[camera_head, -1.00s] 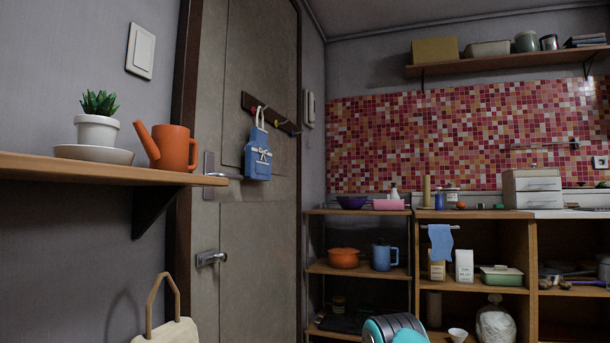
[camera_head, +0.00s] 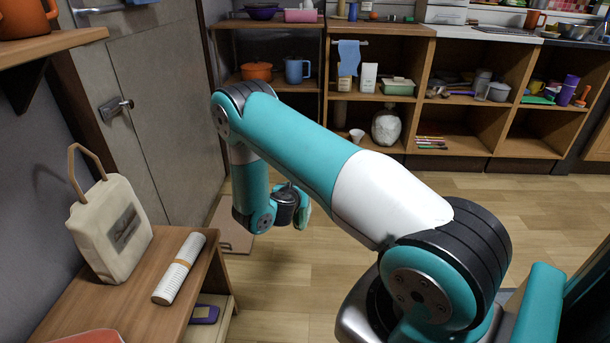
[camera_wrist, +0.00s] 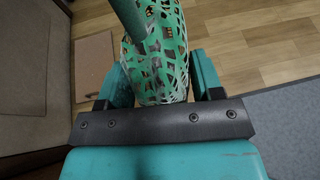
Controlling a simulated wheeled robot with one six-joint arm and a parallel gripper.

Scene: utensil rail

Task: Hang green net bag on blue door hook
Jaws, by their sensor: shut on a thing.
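The green net bag (camera_wrist: 165,50) fills the top middle of the wrist view, with an open mesh and a thick green strap. My gripper (camera_wrist: 160,82) is shut on it, a finger on each side of the bag. In the head view my gripper (camera_head: 300,208) is at the end of my bent arm, above the floor and right of the door; the bag is hard to make out there. The door (camera_head: 165,120) shows only its lower part with a metal handle.
A wooden bench (camera_head: 120,290) at the left holds a cream bag (camera_head: 110,235) and a rolled paper (camera_head: 180,268). A wooden shelf (camera_head: 60,42) juts out at upper left. Open shelving (camera_head: 400,150) lines the back. The floor (camera_head: 290,270) around my gripper is largely clear.

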